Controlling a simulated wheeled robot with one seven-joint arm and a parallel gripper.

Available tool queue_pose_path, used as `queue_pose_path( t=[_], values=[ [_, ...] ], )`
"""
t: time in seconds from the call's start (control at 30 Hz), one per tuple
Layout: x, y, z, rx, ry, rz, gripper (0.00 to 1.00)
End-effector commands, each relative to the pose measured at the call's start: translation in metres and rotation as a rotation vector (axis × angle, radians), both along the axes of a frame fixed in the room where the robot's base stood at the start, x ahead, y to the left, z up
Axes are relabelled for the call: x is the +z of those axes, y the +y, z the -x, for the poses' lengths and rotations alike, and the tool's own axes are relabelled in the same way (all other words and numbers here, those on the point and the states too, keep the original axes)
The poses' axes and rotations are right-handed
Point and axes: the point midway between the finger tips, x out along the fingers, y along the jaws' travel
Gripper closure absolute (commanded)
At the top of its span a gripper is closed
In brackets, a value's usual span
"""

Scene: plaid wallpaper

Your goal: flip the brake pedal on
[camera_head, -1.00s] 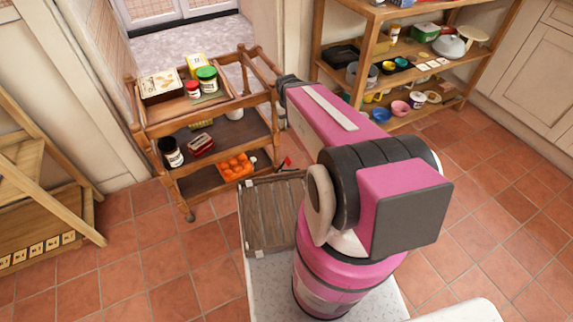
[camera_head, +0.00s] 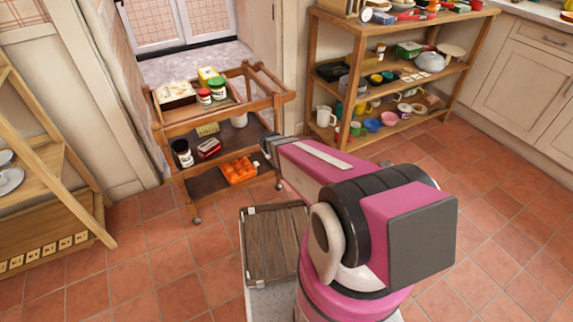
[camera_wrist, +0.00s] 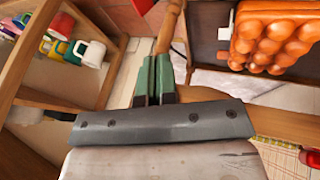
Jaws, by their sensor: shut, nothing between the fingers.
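The wooden trolley (camera_head: 262,98) stands at the left of centre in the head view. Its small casters show at the front left leg (camera_head: 197,220) and the right leg (camera_head: 278,186). I cannot make out a brake pedal clearly in either view. In the wrist view my gripper (camera_wrist: 155,82) has its two green fingers together with nothing between them. The fingertips are beside a wooden trolley post (camera_wrist: 170,28); I cannot tell whether they touch it.
An orange egg tray (camera_head: 239,170) sits on the trolley's lowest shelf and shows close in the wrist view (camera_wrist: 270,35). A wooden shelf unit (camera_head: 343,88) with cups stands to the right. A ladder-like wooden rack (camera_head: 70,170) stands left. Tiled floor is free in front.

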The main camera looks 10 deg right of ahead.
Motion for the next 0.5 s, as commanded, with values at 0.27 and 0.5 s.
queue_pose_path(
  t=[0.27, 0.5],
  values=[
    [-0.010, -0.002, -0.005, -0.002, 0.002, 0.000, 1.00],
    [-0.046, -0.011, -0.023, -0.002, 0.003, -0.001, 1.00]
  ],
)
